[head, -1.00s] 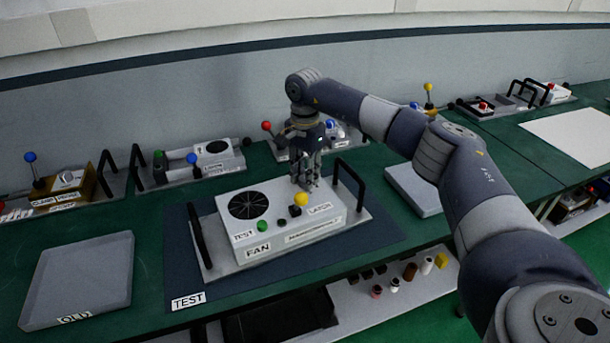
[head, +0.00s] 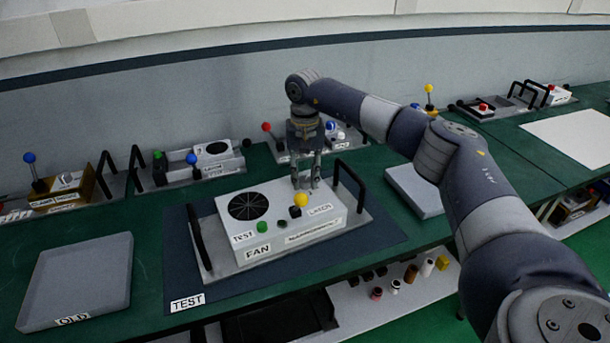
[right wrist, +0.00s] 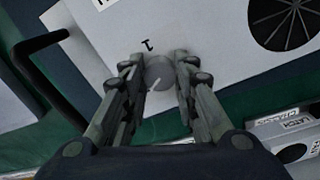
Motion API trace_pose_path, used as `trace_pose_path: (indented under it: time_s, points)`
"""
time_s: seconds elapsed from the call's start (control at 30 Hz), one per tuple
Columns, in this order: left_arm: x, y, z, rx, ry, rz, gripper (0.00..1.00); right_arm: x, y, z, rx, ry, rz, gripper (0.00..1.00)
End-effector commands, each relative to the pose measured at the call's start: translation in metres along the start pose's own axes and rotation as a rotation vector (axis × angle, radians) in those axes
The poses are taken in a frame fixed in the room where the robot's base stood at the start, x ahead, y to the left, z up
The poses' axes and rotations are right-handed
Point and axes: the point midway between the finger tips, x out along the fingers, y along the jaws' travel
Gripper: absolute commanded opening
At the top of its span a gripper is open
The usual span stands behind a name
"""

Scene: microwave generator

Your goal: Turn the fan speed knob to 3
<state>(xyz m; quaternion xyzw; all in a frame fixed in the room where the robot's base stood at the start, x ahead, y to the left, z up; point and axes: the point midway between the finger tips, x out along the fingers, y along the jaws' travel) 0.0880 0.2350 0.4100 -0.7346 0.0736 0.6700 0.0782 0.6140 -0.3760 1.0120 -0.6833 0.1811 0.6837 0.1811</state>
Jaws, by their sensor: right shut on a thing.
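The white fan unit (head: 240,225) sits on the blue mat marked TEST, with a black fan grille (head: 249,206) at its left. My right gripper (head: 305,187) points down at its back right part. In the right wrist view, the round grey knob (right wrist: 159,73) is between the fingertips of my right gripper (right wrist: 160,66), which is shut on it. A light pointer line shows on the knob's near side. A small dark mark (right wrist: 148,44), perhaps a digit, is printed beside the knob; other scale marks are hidden or unreadable. My left gripper is out of view.
The unit carries a yellow ball knob (head: 300,200), a green button (head: 262,227) and a black handle (head: 349,187) close to the right gripper. A grey OLD tray (head: 80,280) lies at left. Other devices with levers line the back of the bench.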

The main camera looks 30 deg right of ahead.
Motion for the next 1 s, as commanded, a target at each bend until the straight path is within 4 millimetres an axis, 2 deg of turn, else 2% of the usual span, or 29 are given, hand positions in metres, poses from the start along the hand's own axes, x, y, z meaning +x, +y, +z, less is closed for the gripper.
trace_pose_path:
  time_s: [0.57,0.6,0.67,1.0]
  points:
    - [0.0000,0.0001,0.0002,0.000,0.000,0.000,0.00,-0.0016,-0.0001,-0.0008,-0.028,0.003,-0.002,0.03]
    - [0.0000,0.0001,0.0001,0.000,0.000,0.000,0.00,-0.0016,-0.0001,-0.0008,-0.028,0.003,-0.002,0.36]
    - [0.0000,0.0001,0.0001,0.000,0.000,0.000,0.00,-0.0014,0.0000,-0.0007,-0.028,0.003,-0.001,0.48]
    - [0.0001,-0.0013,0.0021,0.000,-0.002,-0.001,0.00,-0.0016,0.0000,-0.0003,-0.027,0.001,-0.001,0.48]
